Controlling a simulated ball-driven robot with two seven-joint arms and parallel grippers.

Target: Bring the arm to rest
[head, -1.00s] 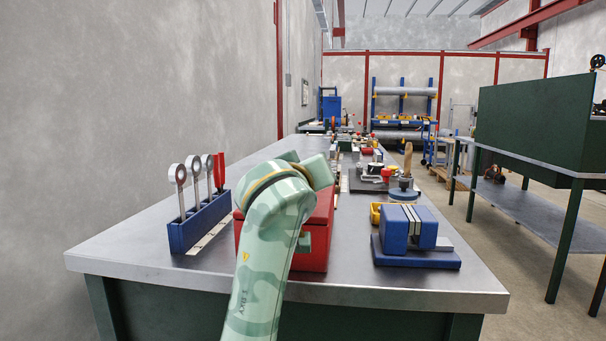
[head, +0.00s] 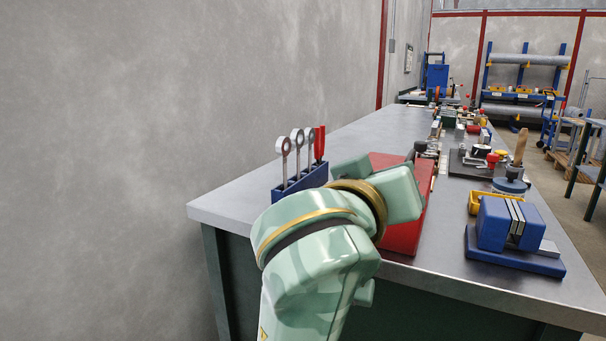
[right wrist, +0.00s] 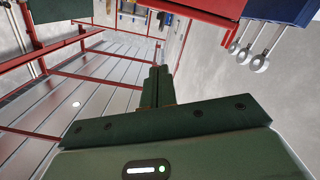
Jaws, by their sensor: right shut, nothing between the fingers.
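A pale green camouflage arm of mine rises from the bottom of the head view, in front of the bench (head: 245,200). I cannot make out its fingers there. My right gripper (right wrist: 160,70) shows in the right wrist view, its dark fingers together and empty. That view is upside down, with the ceiling low in the picture. My left gripper is not in view.
A red box (head: 405,235) stands close behind my arm, partly hidden. A blue rack (head: 290,190) with ring-ended tools and a red-handled one is left of it. A blue vise-like block (head: 508,225) sits right. Bare bench lies behind the rack.

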